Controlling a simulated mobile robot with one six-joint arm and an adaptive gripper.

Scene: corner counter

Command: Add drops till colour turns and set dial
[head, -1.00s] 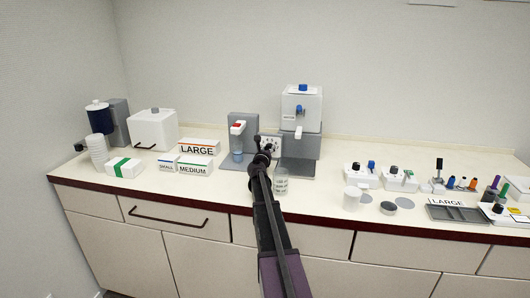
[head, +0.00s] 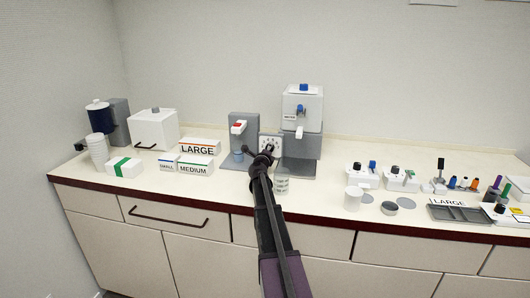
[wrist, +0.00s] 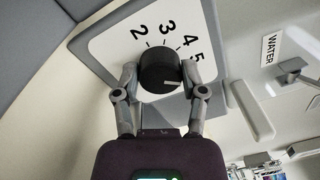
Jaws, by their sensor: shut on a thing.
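My gripper (wrist: 160,85) is shut on the round black dial knob (wrist: 158,70) in the wrist view, one finger on each side. The knob sits on a white dial plate (wrist: 108,45) marked 2, 3, 4 and 5. Its light pointer mark faces towards the right in that view. In the head view the dial plate (head: 264,140) stands between two grey machines, with my gripper (head: 268,150) in front of it.
The machine (head: 302,105) with a blue top knob stands right of the dial. A clear labelled beaker (head: 281,186) stands close to my arm. Boxes marked LARGE (head: 198,148) and MEDIUM (head: 193,168) stand left. Small bottles and a grey tray (head: 460,213) fill the right.

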